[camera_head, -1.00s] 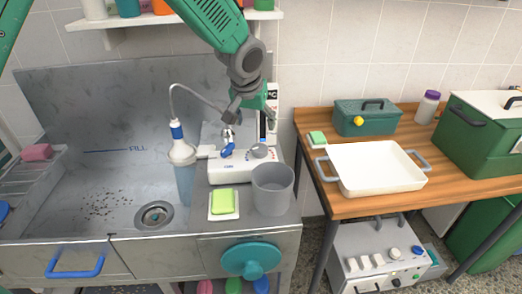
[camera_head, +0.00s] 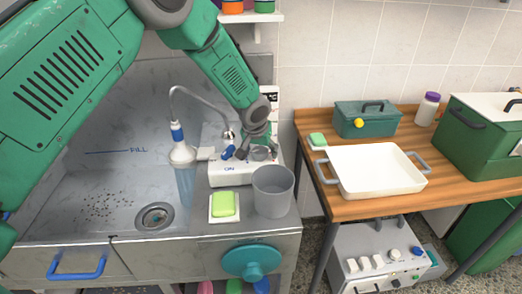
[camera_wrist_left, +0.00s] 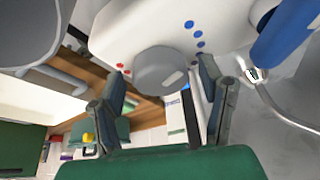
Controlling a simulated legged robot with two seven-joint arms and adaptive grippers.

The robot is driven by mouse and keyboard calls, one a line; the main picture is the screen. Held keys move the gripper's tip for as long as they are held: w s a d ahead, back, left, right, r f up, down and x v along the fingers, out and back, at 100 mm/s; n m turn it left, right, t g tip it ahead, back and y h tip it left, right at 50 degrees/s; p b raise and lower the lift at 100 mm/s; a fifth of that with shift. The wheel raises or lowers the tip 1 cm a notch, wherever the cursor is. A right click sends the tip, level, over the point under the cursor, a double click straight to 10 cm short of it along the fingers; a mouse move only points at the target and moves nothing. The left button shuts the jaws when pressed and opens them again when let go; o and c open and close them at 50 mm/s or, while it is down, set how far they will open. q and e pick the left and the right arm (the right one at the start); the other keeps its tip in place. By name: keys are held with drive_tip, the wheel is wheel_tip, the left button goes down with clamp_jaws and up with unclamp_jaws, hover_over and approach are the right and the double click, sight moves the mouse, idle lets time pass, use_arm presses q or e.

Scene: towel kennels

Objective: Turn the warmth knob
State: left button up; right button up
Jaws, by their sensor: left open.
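My right gripper is not in view.
A white tray (camera_head: 372,182) is on the wooden table.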

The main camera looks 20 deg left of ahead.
use_arm(q)
drive_tip(key=shift+c, duration=0.5)
drive_tip(key=c, duration=1.1)
drive_tip(key=shift+o, duration=0.2)
